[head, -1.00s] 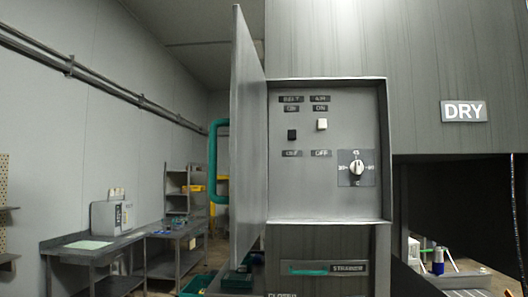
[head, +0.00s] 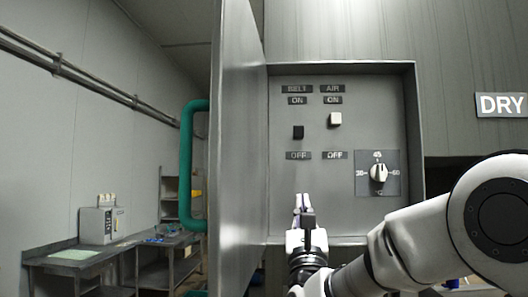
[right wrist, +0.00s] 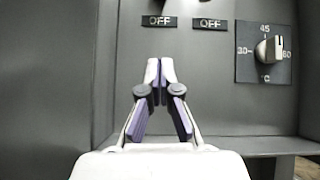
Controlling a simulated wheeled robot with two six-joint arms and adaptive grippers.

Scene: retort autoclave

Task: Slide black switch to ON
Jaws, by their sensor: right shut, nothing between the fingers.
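The black switch (head: 298,132) sits in the BELT column on the grey panel (head: 345,195), between the ON label (head: 298,100) above and the OFF label (head: 298,155) below. My right gripper (head: 302,197) is shut and empty, pointing at the panel below the BELT OFF label. In the right wrist view its fingertips (right wrist: 160,68) are together under the two OFF labels. The black switch is at most a dark sliver at the top edge there. My left gripper is not in view.
A white switch (head: 335,119) sits in the AIR column, closer to its ON label. A dial (head: 378,174) is at the lower right of the panel. The open cabinet door (head: 235,150) stands close on the left. The box has a raised frame around it.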

